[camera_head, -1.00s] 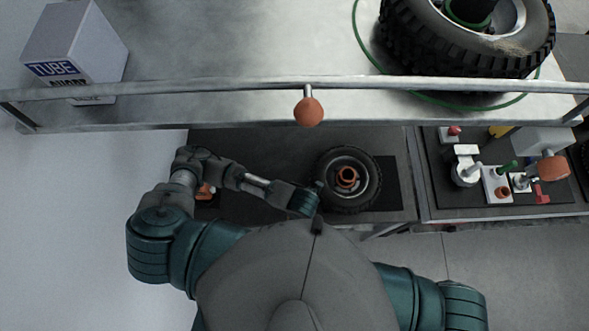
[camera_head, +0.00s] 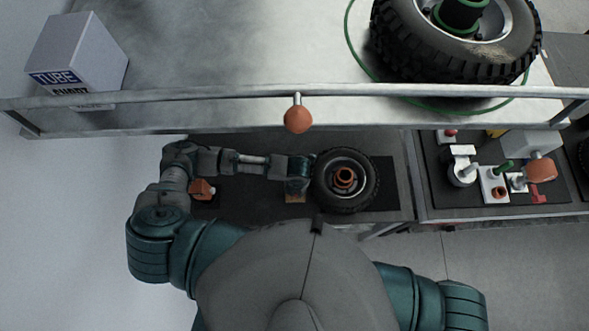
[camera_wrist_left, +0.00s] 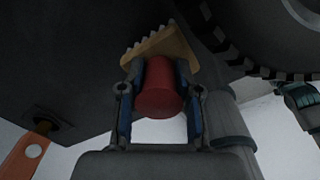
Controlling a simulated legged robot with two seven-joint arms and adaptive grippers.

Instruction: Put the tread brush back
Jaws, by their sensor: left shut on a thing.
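The tread brush has a red round handle (camera_wrist_left: 158,88) and a tan head with a toothed edge (camera_wrist_left: 160,48). My left gripper (camera_wrist_left: 158,75) is shut on the red handle, one blue finger on each side. The rest of the brush is hidden there by my arm. My right gripper is not in view; only my right upper arm shows.
A small wheel (camera_head: 346,180) with an orange hub lies on the dark bench (camera_head: 245,207). An orange part (camera_head: 203,188) is at the bench's left, also in the left wrist view (camera_wrist_left: 22,150). A rail (camera_head: 220,95) with an orange knob (camera_head: 298,119) crosses above.

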